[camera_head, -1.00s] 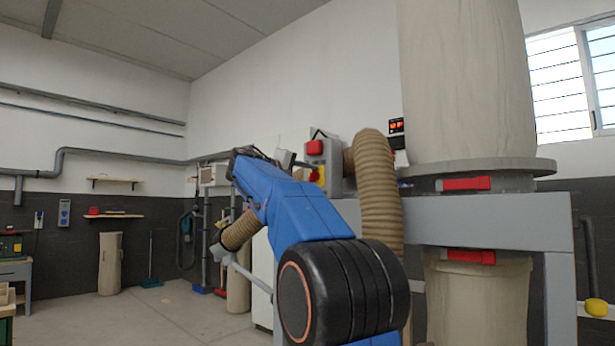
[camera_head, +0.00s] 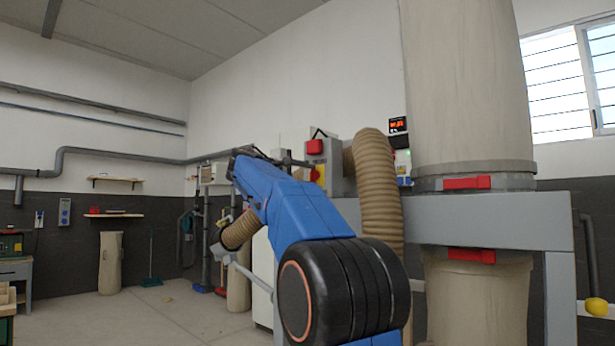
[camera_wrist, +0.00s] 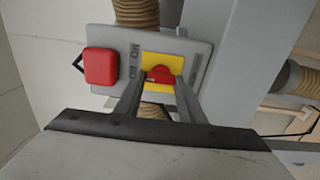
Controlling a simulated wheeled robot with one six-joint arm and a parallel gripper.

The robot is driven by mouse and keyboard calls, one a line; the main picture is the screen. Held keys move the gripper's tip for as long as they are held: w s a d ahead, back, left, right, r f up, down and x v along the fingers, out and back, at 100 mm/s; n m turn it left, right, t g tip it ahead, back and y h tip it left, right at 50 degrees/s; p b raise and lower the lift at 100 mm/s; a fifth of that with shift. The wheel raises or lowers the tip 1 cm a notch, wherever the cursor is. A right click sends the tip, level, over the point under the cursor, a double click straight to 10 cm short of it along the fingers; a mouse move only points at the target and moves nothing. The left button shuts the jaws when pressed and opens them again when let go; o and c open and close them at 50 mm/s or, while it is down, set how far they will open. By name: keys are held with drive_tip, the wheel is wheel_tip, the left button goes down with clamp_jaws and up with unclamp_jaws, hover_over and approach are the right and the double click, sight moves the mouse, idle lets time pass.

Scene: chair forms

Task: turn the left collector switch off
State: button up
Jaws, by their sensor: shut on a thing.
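The switch box (camera_wrist: 190,50) is a grey panel with a yellow plate (camera_wrist: 165,61) and a red rotary handle (camera_wrist: 159,74) on it. A larger red block (camera_wrist: 100,66) sits on the panel to the left, with small ON/OFF lettering between them. My gripper (camera_wrist: 160,80) has its two fingers on either side of the red handle and is shut on it. In the head view the box (camera_head: 336,165) shows beyond my blue arm, with its red block (camera_head: 315,147) and part of the yellow plate (camera_head: 320,170). There my arm hides the handle and fingers.
A ribbed tan hose (camera_head: 378,190) runs down just right of the box. A grey frame (camera_head: 480,222) carries a large tan collector bag (camera_head: 465,80) with red clamps (camera_head: 467,183). A small lit display (camera_head: 397,125) is on the wall behind.

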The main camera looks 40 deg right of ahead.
drive_tip(key=o, duration=1)
drive_tip(key=shift+w, duration=0.1)
drive_tip(key=shift+o, duration=0.2)
drive_tip(key=s+a, duration=0.1)
drive_tip(key=a, duration=1.6)
drive_tip(key=shift+s+a, duration=0.2)
drive_tip(key=shift+s, duration=0.05)
drive_tip(key=s+a+f+n+t+y, duration=0.1)
drive_tip(key=s+a+f+y, duration=0.15)
drive_tip(key=f, duration=0.75)
drive_tip(key=s+a+f+n+t+y, duration=0.15)
drive_tip(key=s+f+y, duration=0.25)
drive_tip(key=f, duration=0.6)
drive_tip(key=s+a+f+t+y, duration=0.1)
drive_tip(key=s+a+f+y, duration=0.25)
drive_tip(key=f, duration=0.65)
drive_tip(key=s+a+f+m+y, duration=0.1)
drive_tip(key=s+a+f, duration=0.4)
drive_tip(key=f, duration=0.5)
drive_tip(key=s+a+f+m+y, duration=0.1)
drive_tip(key=s+a+f+y, duration=0.3)
drive_tip(key=f, duration=0.6)
drive_tip(key=s+a+f+m+y, duration=0.1)
drive_tip(key=s+a+f+y, duration=0.2)
drive_tip(key=s+a+f, duration=0.4)
wheel_tip(320, 180, down, 4)
drive_tip(key=s, duration=0.2)
drive_tip(key=shift+s+a+r, duration=0.15)
drive_tip(key=shift+s+a, duration=0.15)
drive_tip(key=shift+s, duration=0.1)
